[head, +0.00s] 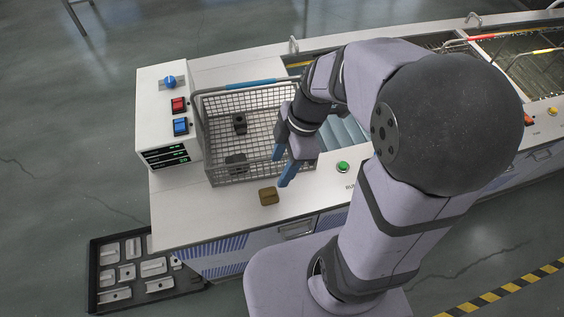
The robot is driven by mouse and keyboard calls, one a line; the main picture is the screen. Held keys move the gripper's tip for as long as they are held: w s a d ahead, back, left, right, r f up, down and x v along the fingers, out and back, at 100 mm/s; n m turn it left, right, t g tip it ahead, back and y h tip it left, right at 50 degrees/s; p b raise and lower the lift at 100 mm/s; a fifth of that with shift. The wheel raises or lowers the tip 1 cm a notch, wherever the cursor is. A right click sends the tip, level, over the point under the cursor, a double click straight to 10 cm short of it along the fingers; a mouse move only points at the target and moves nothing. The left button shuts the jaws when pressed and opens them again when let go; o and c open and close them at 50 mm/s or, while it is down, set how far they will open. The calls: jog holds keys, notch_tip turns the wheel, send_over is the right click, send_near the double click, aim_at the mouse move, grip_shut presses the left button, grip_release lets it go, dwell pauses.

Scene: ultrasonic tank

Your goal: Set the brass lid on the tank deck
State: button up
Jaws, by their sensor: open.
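A small brass-brown block that looks like the brass lid (268,196) rests on the white tank deck (215,215), near its front edge. My gripper (281,168) has blue fingers and is open. It hangs just above and to the right of the lid, by the basket's front right corner. Nothing shows between the fingers. I cannot tell the exact gap between the fingers and the lid.
A wire basket (209,145) with dark parts inside stands behind the lid. A control box (155,115) with a blue knob is on the left. A green button (342,167) is to the right. A dark tray of metal parts (97,262) lies on the floor.

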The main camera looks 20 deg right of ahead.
jog(key=s+d+f+m+h, duration=0.2)
jog(key=s+m, duration=0.3)
jog(key=m, duration=1.2)
jog(key=shift+s+d+f+h, duration=0.15)
jog(key=shift+d+f+h, duration=0.35)
jog(key=shift+d, duration=0.4)
